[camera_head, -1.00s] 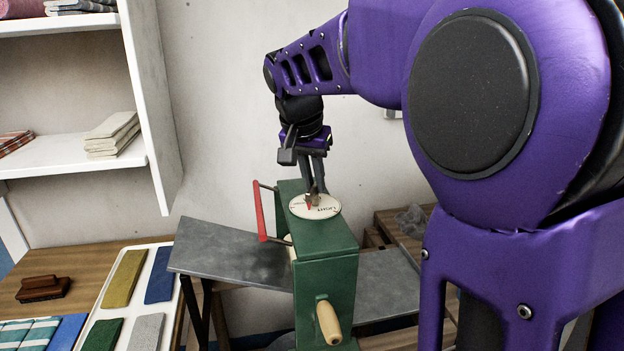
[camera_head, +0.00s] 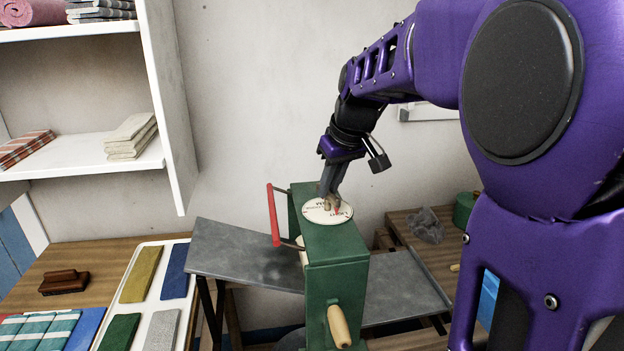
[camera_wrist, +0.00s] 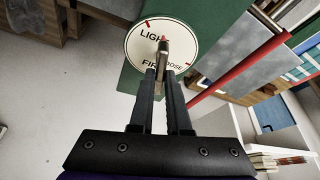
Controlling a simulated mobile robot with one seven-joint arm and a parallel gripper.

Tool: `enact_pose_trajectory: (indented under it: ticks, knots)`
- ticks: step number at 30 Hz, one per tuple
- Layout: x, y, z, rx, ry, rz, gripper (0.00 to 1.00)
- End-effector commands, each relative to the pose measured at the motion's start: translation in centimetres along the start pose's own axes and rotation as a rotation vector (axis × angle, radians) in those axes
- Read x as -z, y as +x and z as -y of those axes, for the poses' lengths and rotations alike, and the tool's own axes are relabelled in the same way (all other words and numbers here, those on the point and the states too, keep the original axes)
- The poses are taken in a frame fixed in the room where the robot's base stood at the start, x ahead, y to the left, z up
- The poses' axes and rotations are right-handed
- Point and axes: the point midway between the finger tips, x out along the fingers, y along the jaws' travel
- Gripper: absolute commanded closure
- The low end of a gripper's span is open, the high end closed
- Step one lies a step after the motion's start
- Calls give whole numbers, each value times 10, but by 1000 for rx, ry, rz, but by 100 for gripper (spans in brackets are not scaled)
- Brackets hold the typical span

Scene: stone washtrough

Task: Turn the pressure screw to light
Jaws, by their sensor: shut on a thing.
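The pressure screw (camera_head: 331,205) is a small brownish bar handle on a round white dial (camera_head: 312,212) on top of the green mangle box (camera_head: 337,280). In the wrist view the dial (camera_wrist: 132,45) shows LIGHT, FIRM and a partly hidden LOOSE. The red tip of the screw (camera_wrist: 163,48) lies by the last letters of LIGHT. A separate red mark stands near the dial's edge beyond that word. My gripper (camera_head: 331,191) points down from above, its fingers (camera_wrist: 162,76) shut on the screw. The fingers hide part of the dial.
A red lever (camera_head: 273,215) rises left of the box, and a wooden crank handle (camera_head: 339,326) sticks out in front. Grey boards (camera_head: 245,255) extend to both sides. A white tray (camera_head: 140,297) of coloured cloths lies left; wall shelves (camera_head: 85,158) stand behind it.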

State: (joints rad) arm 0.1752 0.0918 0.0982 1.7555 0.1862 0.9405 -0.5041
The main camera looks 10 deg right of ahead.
Motion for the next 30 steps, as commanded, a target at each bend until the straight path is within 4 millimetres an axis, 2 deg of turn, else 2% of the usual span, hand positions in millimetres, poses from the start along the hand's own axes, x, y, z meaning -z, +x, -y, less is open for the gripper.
enact_pose_trajectory:
  ticks: [15,30]
  knots:
    - [-1,1,-2,141,-334,6,100]
    - [-2,2,-2,172,-411,7,100]
